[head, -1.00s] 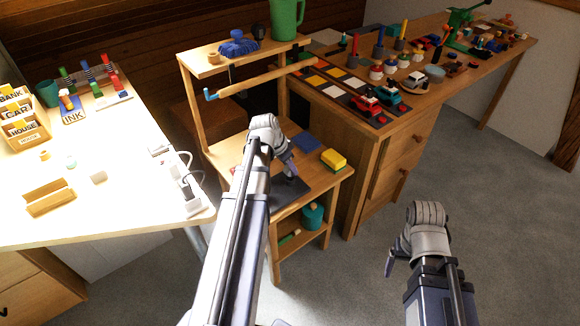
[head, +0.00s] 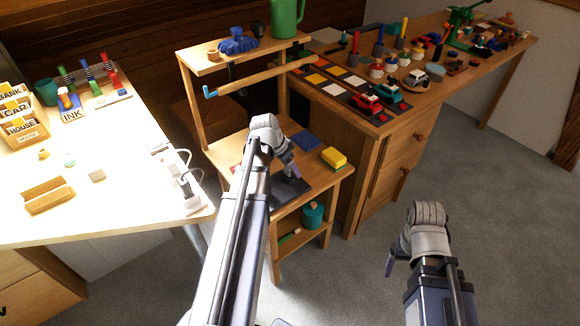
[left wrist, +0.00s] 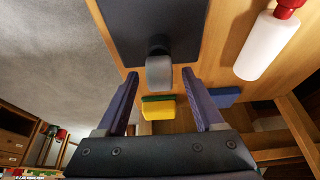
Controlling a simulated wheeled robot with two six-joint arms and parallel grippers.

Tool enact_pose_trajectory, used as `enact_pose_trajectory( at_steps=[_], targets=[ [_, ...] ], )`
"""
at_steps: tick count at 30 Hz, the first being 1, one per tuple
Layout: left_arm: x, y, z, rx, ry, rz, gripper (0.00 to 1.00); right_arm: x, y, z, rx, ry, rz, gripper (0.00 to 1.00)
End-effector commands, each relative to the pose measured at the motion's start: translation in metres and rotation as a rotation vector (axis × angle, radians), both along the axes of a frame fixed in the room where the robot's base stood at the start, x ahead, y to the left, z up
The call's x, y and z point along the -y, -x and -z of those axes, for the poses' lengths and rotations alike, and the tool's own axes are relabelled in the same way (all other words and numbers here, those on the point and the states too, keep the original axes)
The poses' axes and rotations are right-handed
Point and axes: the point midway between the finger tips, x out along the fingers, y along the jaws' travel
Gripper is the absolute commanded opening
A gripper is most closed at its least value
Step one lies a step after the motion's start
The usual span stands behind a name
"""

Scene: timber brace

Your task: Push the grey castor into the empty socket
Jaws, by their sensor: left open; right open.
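In the left wrist view a grey castor (left wrist: 158,72) with a dark stem stands against a dark square panel (left wrist: 150,25). My left gripper (left wrist: 160,78) is open, with one finger on each side of the castor and gaps visible. In the head view my left gripper (head: 290,168) is low over the small wooden stand, by the dark panel (head: 290,192). Its wrist and arm cover part of the panel there, and I cannot make out the castor. I cannot make out an empty socket in either view. My right gripper (head: 389,264) is open and empty above the floor.
A yellow and green sponge (head: 333,158) and a blue cloth (head: 307,141) lie on the stand near my left gripper. A white bottle (left wrist: 268,45) with a red cap shows in the left wrist view. A wooden rail (head: 265,77) crosses above the stand.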

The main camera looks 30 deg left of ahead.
Motion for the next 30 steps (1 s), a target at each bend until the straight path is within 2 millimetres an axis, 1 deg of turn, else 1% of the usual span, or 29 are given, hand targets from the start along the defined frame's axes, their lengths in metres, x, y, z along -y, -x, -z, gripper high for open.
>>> enact_pose_trajectory(
  at_steps=[7, 11, 17, 27, 30],
  targets=[
    [0.0, 0.0, -0.001, 0.0, 0.0, 0.0, 0.69, 0.0, 0.0, -0.001, 0.0, 0.0, 0.0, 0.8],
    [0.0, 0.002, -0.005, 0.0, 0.0, 0.0, 0.69, 0.0, 0.0, -0.005, 0.0, 0.0, 0.0, 0.8],
    [-0.003, 0.008, -0.024, 0.0, 0.0, -0.001, 0.69, 0.0, 0.0, -0.024, 0.0, 0.0, 0.0, 0.8],
    [-0.009, 0.024, -0.067, 0.0, 0.0, 0.0, 0.69, 0.0, 0.0, -0.067, 0.0, 0.0, 0.0, 0.8],
    [-0.011, 0.027, -0.072, 0.0, 0.0, 0.0, 0.69, 0.0, 0.0, -0.072, 0.0, 0.0, 0.0, 0.8]
  ],
)
